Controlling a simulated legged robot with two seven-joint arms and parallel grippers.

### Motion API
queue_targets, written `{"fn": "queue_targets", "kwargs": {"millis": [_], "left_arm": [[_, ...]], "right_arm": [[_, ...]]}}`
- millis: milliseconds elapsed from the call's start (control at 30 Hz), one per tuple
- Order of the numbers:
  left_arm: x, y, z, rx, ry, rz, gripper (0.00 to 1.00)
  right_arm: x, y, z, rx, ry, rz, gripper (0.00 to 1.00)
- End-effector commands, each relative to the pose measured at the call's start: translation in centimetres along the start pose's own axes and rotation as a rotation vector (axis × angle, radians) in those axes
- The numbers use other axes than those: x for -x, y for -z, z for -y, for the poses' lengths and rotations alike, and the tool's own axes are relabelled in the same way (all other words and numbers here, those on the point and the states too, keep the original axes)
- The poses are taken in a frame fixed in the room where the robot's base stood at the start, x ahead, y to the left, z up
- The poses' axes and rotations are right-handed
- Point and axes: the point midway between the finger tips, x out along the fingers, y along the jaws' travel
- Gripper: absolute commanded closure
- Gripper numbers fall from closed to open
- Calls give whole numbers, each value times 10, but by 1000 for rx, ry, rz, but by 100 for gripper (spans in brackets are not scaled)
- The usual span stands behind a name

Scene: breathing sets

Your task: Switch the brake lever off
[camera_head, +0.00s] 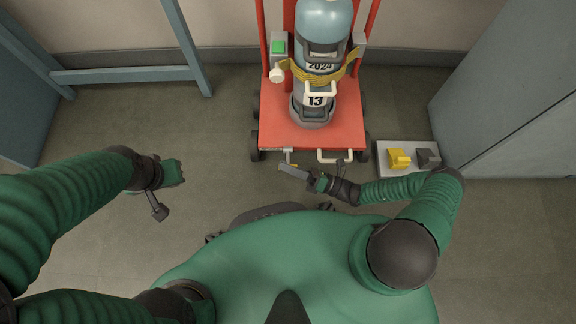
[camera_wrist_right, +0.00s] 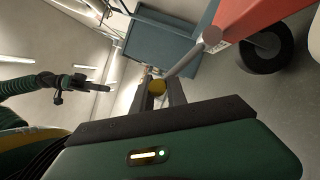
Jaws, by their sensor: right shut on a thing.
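The brake lever (camera_head: 289,156) is a pale rod at the front edge of the red cart (camera_head: 275,128), with a yellow tip. My right gripper (camera_head: 286,168) is at this tip. In the right wrist view, the yellow tip (camera_wrist_right: 157,87) sits between the two dark fingers (camera_wrist_right: 163,92), and the pale rod (camera_wrist_right: 190,60) runs from it up to the red cart. The right gripper is shut on the lever. My left gripper (camera_head: 180,172) is out to the left, away from the cart; its finger opening is too small to judge.
A blue-grey cylinder (camera_head: 323,22) stands on the cart, held by a yellow strap (camera_head: 298,70). A pale handle (camera_head: 334,157) sticks out beside the lever. A plate with yellow (camera_head: 399,158) and dark blocks lies right of the cart. Floor left of the cart is clear.

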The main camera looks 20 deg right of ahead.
Motion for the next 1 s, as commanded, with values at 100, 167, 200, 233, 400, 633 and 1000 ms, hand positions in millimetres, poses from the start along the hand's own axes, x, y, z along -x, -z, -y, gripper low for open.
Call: {"fn": "queue_targets", "kwargs": {"millis": [100, 167, 200, 233, 400, 633, 1000], "left_arm": [[1, 0, 0, 0, 0, 0, 100], [1, 0, 0, 0, 0, 0, 100], [1, 0, 0, 0, 0, 0, 100], [1, 0, 0, 0, 0, 0, 100], [1, 0, 0, 0, 0, 0, 100], [1, 0, 0, 0, 0, 0, 100], [1, 0, 0, 0, 0, 0, 100]], "right_arm": [[-1, -3, 0, -6, 4, 5, 100], [-1, -3, 0, -7, 4, 5, 100], [-1, -3, 1, -7, 4, 5, 100], [-1, -3, 1, -6, 4, 6, 100], [-1, -4, 1, -5, 4, 6, 100], [-1, -2, 1, -5, 4, 4, 60], [0, -1, 0, -5, 3, 2, 60]]}}
